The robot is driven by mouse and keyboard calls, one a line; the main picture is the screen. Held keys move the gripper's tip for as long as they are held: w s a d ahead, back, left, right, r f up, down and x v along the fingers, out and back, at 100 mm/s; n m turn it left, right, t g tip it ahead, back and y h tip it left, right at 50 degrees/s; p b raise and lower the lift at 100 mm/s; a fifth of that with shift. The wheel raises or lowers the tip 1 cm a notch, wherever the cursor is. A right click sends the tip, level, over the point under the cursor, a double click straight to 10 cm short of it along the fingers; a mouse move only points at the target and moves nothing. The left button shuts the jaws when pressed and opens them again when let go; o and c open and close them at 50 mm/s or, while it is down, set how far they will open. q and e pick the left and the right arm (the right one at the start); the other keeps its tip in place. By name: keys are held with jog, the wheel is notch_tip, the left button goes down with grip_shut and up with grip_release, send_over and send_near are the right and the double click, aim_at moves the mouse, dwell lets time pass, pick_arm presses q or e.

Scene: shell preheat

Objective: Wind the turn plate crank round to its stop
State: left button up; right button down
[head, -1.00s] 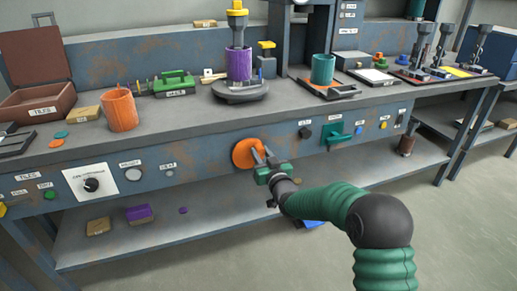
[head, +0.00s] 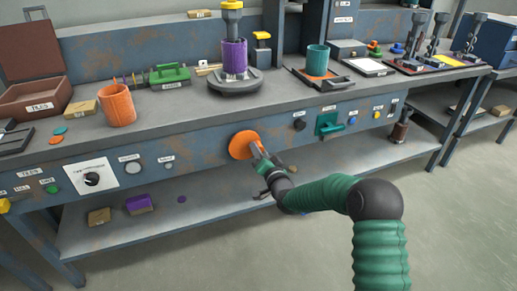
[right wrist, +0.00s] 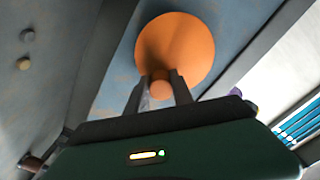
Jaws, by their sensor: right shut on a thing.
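The turn plate crank is an orange disc (head: 242,145) on the bench's front panel, with an orange knob standing out from it. My right gripper (head: 258,153) is at the disc's lower right and is shut on the knob. In the right wrist view the disc (right wrist: 175,45) fills the upper middle, and the knob (right wrist: 160,88) sits between the two fingers of my gripper (right wrist: 160,95). The grey turn plate (head: 235,82) is on the bench above, carrying a purple cylinder (head: 234,57) under a yellow-topped tool. My left gripper is not in view.
A green handle (head: 330,124) and a dark knob (head: 299,124) are on the panel right of the crank. An orange cup (head: 116,105) and a teal cup (head: 317,61) stand on the bench. A lower shelf (head: 215,195) runs below my right gripper.

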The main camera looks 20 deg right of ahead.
jog(key=shift+d+f, duration=0.15)
dwell(0.3)
jog(key=c, duration=1.1)
grip_release()
jog(key=s+p, duration=0.5)
jog(key=s, duration=1.2)
jog(key=shift+d, duration=0.3)
